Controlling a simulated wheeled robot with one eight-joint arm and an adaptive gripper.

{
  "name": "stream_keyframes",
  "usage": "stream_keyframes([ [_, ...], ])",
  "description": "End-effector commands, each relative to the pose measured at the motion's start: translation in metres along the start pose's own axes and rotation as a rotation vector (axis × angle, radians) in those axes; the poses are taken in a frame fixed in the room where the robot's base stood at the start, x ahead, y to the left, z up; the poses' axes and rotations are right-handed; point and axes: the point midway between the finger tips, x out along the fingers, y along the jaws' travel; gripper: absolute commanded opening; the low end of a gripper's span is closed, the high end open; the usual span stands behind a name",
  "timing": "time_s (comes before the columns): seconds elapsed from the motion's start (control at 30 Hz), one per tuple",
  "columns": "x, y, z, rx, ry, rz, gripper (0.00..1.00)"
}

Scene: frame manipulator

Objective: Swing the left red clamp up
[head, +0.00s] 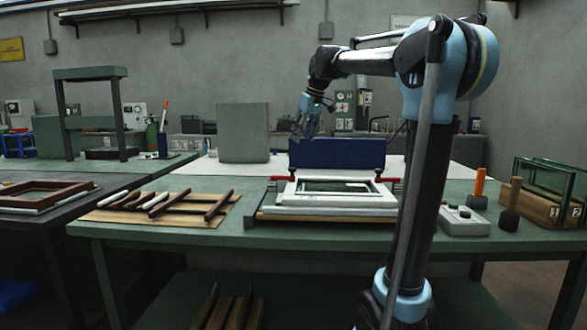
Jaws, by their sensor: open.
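The left red clamp (281,178) is a short red bar at the back left corner of a white frame (330,201) in a fixture on the green table. It lies about level, pointing left to right. A matching right red clamp (386,180) lies level at the back right corner. My gripper (303,129) hangs in the air above and behind the fixture, above and a little right of the left clamp, touching nothing. It is open and empty, and its fingers look small and blurred here.
A blue panel (337,153) stands upright behind the fixture. Wooden strips (160,204) lie on a board at left. A control box (465,221), two upright handled tools and a glass rack (545,200) are at right. My arm covers part of the table right of the fixture.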

Motion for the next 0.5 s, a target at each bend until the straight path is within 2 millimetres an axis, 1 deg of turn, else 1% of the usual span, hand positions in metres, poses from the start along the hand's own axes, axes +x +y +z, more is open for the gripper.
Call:
stream_keyframes([
  [0.03,0.009,0.000,0.000,0.000,0.000,0.000,0.47],
  [0.1,0.022,0.000,0.000,0.000,0.000,0.000,0.47],
  [0.5,0.092,0.000,0.000,0.000,0.000,0.000,0.47],
])
